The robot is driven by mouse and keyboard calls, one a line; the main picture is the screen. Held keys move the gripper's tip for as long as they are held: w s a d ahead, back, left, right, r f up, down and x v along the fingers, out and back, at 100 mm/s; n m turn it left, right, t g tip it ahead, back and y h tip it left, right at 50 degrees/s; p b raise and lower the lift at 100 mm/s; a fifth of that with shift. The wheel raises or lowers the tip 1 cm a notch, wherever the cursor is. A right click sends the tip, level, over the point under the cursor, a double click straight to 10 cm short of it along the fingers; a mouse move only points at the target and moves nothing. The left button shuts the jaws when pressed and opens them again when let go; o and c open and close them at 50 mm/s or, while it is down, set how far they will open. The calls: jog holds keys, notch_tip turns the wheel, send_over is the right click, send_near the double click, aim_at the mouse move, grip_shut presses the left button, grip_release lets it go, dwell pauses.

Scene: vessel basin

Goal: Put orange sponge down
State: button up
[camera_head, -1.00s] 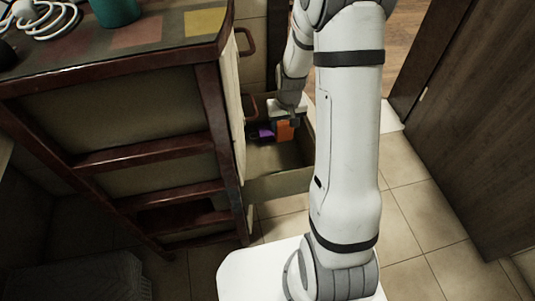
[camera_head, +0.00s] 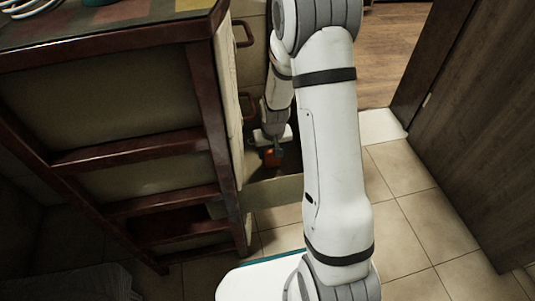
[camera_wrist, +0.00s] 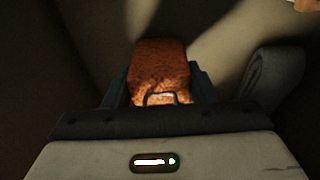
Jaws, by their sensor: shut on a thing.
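The orange sponge (camera_wrist: 160,66) is between the two fingers of my gripper (camera_wrist: 163,82) in the wrist view, and the fingers are shut on it. In the head view my gripper (camera_head: 273,150) points down into the open drawer (camera_head: 274,191), with the orange sponge (camera_head: 270,158) at its tip. The sponge is low inside the drawer. I cannot tell whether it touches the drawer floor, which is dark and partly hidden by my arm.
A grey rounded object (camera_wrist: 274,82) lies to the right of the sponge in the wrist view. The wooden cabinet (camera_head: 110,100) stands left of the drawer. A dark wooden door (camera_head: 480,130) is at the right. Tiled floor (camera_head: 410,205) is clear between them.

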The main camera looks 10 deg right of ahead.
aim_at(272, 151)
jog(key=shift+f, duration=0.1)
jog(key=o, duration=1)
jog(key=r+p, duration=0.1)
jog(key=r, duration=0.1)
jog(key=r+p, duration=0.1)
jog(key=r, duration=0.2)
jog(key=s+r+p, duration=0.1)
jog(key=r, duration=0.2)
jog(key=shift+f, duration=0.1)
